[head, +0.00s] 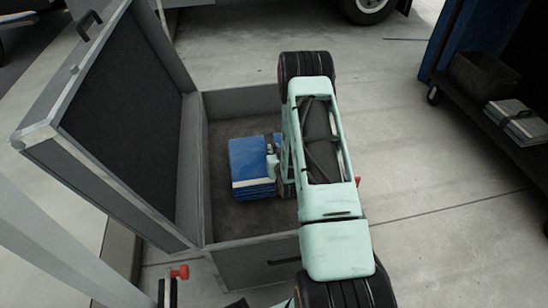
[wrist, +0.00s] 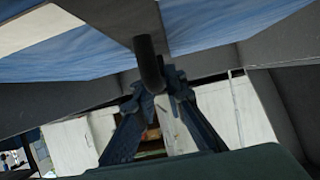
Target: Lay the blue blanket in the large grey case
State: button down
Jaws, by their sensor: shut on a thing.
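The blue blanket (head: 250,160) is a folded stack with a pale stripe along its near edge. In the head view it is inside the outline of the large grey case (head: 250,100), over the dark floor lining. I cannot tell whether it rests on the lining or hangs above it. My gripper (head: 272,158) is at the blanket's right side, partly hidden by my arm. In the wrist view the blanket (wrist: 95,55) fills the top, and my gripper (wrist: 160,85) is closed up against it. The hold itself is partly hidden by a dark rounded piece.
The case's lid (head: 110,110) stands open on the left. A dark cart (head: 480,110) with a bin (head: 485,78) and a pale folded stack (head: 518,122) stands at the right. A vehicle wheel (head: 365,8) shows at the top. The concrete floor between case and cart is clear.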

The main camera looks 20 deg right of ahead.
jog(key=shift+f+b, duration=0.4)
jog(key=shift+f, duration=1.1)
jog(key=shift+f, duration=0.15)
jog(key=c, duration=2)
grip_release()
jog(key=shift+s+r, duration=0.2)
jog(key=shift+s, duration=0.05)
jog(key=p+v, duration=0.2)
jog(key=v, duration=0.9)
jog(key=shift+s+r+p, duration=0.15)
jog(key=shift+s+p, duration=0.05)
jog(key=shift+p, duration=0.1)
